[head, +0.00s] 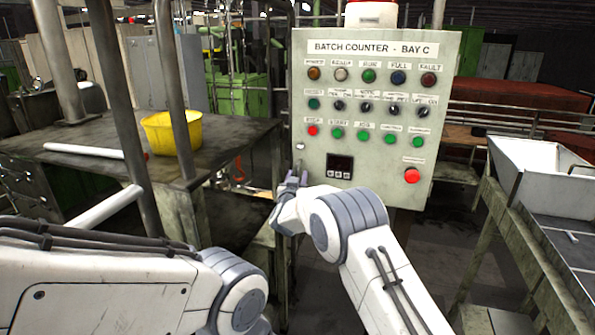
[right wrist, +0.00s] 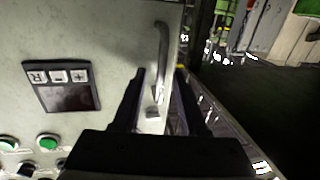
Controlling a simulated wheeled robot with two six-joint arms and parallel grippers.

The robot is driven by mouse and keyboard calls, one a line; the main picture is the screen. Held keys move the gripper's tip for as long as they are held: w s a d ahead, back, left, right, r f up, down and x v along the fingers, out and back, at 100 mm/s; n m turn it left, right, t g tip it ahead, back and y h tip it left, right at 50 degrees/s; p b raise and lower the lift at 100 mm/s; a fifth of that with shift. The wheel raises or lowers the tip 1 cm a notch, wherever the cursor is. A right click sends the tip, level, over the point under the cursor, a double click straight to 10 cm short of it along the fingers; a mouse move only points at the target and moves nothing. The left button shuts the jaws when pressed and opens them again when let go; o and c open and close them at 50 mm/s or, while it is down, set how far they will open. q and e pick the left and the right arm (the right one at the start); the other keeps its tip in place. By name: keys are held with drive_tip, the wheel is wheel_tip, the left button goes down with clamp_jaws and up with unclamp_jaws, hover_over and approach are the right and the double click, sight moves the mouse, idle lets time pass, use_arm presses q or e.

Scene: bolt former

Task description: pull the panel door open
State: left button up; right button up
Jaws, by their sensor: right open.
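The panel door (head: 350,180) is the pale green-grey front of the box labelled "BATCH COUNTER - BAY C", and it looks closed. In the right wrist view the door face (right wrist: 105,35) fills the left, with a metal bar handle (right wrist: 163,50) near its edge. My right gripper (head: 292,179) is at the door's lower left edge in the head view. In the right wrist view the open fingers (right wrist: 160,72) appear one on each side of the handle's lower part, not closed on it. In the head view the handle is not clearly visible. My left gripper is out of view.
A dark workbench (head: 85,175) with a yellow bucket (head: 170,133) and a pale rod (head: 82,150) stands left of the panel. A white tray (head: 545,175) stands at right. Buttons, a small display (head: 340,167) and a red button (head: 412,176) protrude from the door.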

drive_tip(key=shift+w, duration=0.45)
clamp_jaws()
idle(1.2)
